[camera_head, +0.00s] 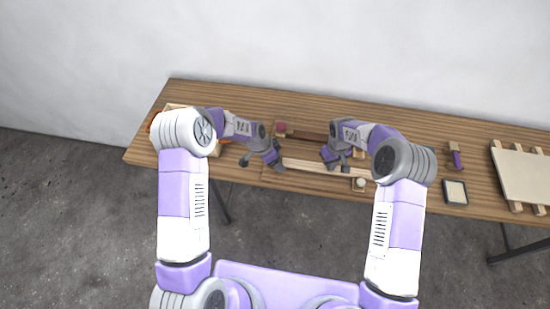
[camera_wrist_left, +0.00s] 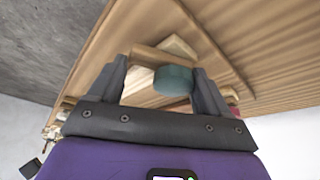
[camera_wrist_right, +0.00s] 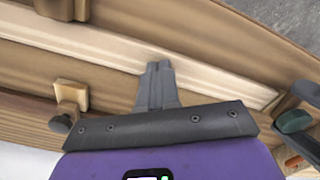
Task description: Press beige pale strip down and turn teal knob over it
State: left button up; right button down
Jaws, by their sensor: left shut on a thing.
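The pale beige strip (camera_head: 310,165) lies lengthwise along the wooden hull piece on the table. In the right wrist view the strip (camera_wrist_right: 225,83) runs beneath my right gripper (camera_wrist_right: 158,68), whose fingers are shut together with their tips on or just above it. My left gripper (camera_wrist_left: 168,80) is shut on the teal knob (camera_wrist_left: 172,80), one finger on each side, at the strip's left end. The teal knob (camera_wrist_right: 294,121) also shows at the right edge of the right wrist view. In the head view the knob is hidden behind my left gripper (camera_head: 266,164).
A block with a pale knob (camera_head: 360,184) stands near the strip's right end. A red knob (camera_head: 281,127) is behind. A wooden box (camera_head: 176,107) is at left. A small framed pad (camera_head: 455,192) and a pale slatted board (camera_head: 522,175) lie at right.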

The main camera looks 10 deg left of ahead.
pick_arm(q)
jog(key=shift+w+r+n, duration=0.1)
jog(key=shift+w+n, duration=0.05)
jog(key=shift+n, duration=0.55)
pick_arm(e)
jog(key=shift+d+f, duration=0.1)
pick_arm(q)
jog(key=shift+w+d+n+t+y, duration=0.15)
jog(key=shift+n+t+y, duration=0.45)
jog(key=shift+n, duration=0.8)
jog(key=shift+d+n+y, duration=0.2)
jog(key=shift+n+y, duration=0.2)
jog(key=shift+n, duration=0.7)
jog(key=shift+w+a+n+t, duration=0.1)
jog(key=shift+n+t, duration=0.2)
jog(key=shift+w+n+y, duration=0.15)
jog(key=shift+n+y, duration=0.45)
jog(key=shift+n, duration=0.8)
pick_arm(e)
jog(key=shift+s, duration=0.1)
